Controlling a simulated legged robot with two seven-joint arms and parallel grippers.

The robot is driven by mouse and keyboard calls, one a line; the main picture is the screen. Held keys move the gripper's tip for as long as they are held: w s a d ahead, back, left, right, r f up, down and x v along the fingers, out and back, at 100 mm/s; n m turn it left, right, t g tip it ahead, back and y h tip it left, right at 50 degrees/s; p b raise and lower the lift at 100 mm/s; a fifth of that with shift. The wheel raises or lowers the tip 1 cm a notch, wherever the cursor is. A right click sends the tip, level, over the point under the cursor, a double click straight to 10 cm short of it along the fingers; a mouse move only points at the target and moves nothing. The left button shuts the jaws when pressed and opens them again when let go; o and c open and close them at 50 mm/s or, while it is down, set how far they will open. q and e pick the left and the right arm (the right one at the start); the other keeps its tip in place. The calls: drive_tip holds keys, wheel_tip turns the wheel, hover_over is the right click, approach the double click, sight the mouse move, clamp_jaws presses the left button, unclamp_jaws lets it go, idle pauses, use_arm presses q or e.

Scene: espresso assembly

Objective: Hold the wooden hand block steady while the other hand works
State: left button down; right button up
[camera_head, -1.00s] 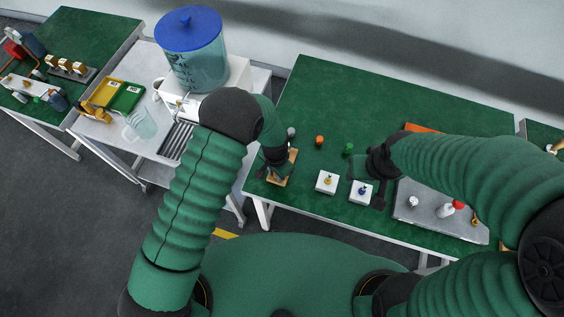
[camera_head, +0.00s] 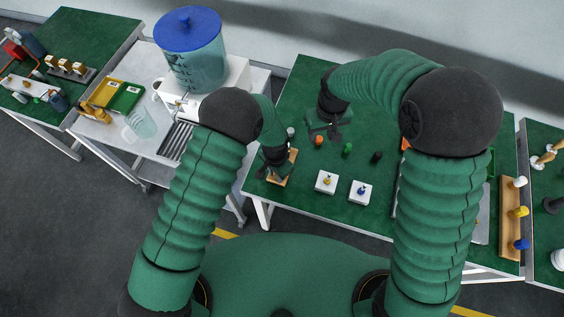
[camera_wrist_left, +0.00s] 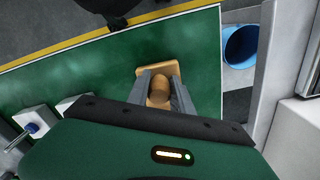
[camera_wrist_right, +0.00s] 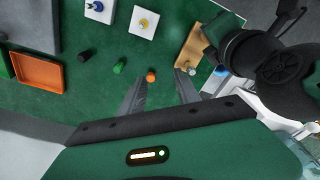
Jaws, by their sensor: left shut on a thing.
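The wooden hand block (camera_head: 283,172) sits at the left edge of the green table, and its light wood base also shows in the right wrist view (camera_wrist_right: 187,55). My left gripper (camera_wrist_left: 158,88) is shut on the upright brown wooden part of the block. In the head view, my left gripper (camera_head: 274,158) partly covers the block. My right gripper (camera_head: 327,137) is over the table, to the right of the block. In the right wrist view, the right gripper's fingers (camera_wrist_right: 162,92) are apart with nothing between them. An orange peg (camera_wrist_right: 151,76) stands just beyond these fingertips.
Two white blocks (camera_head: 327,182) (camera_head: 361,191) with small tops stand near the front edge. A blue-lidded container (camera_head: 190,50) stands on the white table at left.

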drive_tip(key=w+a+f, duration=0.1)
drive_tip(key=a+f, duration=0.1)
drive_tip(key=a, duration=0.1)
drive_tip(key=w+a+f+n, duration=0.1)
drive_tip(key=w+a+f, duration=0.1)
drive_tip(key=a+f, duration=0.1)
drive_tip(key=w+a+f+n+g, duration=0.1)
drive_tip(key=w+a+f, duration=0.1)
drive_tip(key=a, duration=0.1)
drive_tip(key=shift+w+a+f, duration=0.15)
drive_tip(key=shift+w+a, duration=0.05)
drive_tip(key=shift+a+f, duration=0.2)
drive_tip(key=shift+f, duration=0.05)
wheel_tip(320, 180, down, 10)
drive_tip(key=shift+w+d+r, duration=0.1)
clamp_jaws()
drive_tip(key=shift+o, duration=0.7)
unclamp_jaws()
